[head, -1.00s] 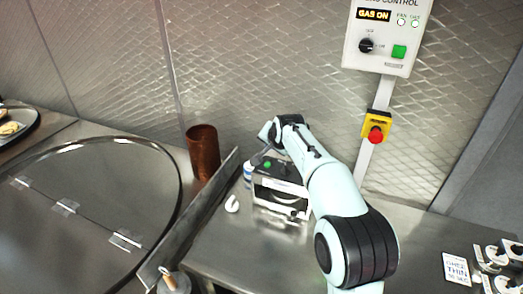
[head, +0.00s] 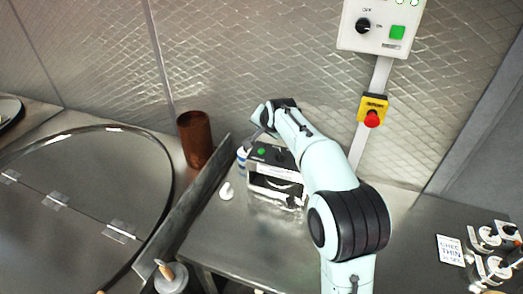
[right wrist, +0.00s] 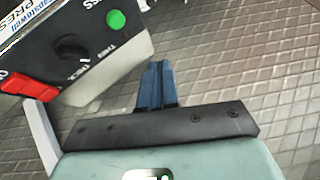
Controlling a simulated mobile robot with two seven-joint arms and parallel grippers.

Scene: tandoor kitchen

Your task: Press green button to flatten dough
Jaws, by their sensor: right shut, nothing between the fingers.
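The dough press (head: 275,178) is a dark and pale boxy machine on the steel counter, with a green button (head: 261,151) on its top panel. In the right wrist view the press (right wrist: 125,62) fills the upper left, with the green button (right wrist: 115,20), a black knob and a red control on its dark face. My right gripper (right wrist: 157,68) is shut and empty, its blue fingers below and to the right of the green button, apart from it in the picture. In the head view my right arm reaches over the press; its fingertips are hard to make out. No dough is clearly visible. My left gripper is out of view.
A wall control box (head: 382,24) has another green button, and a red emergency stop (head: 371,119) sits below it. A brown cylinder (head: 195,139) stands left of the press beside a metal divider (head: 185,212). A small card (head: 450,250) lies at the right.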

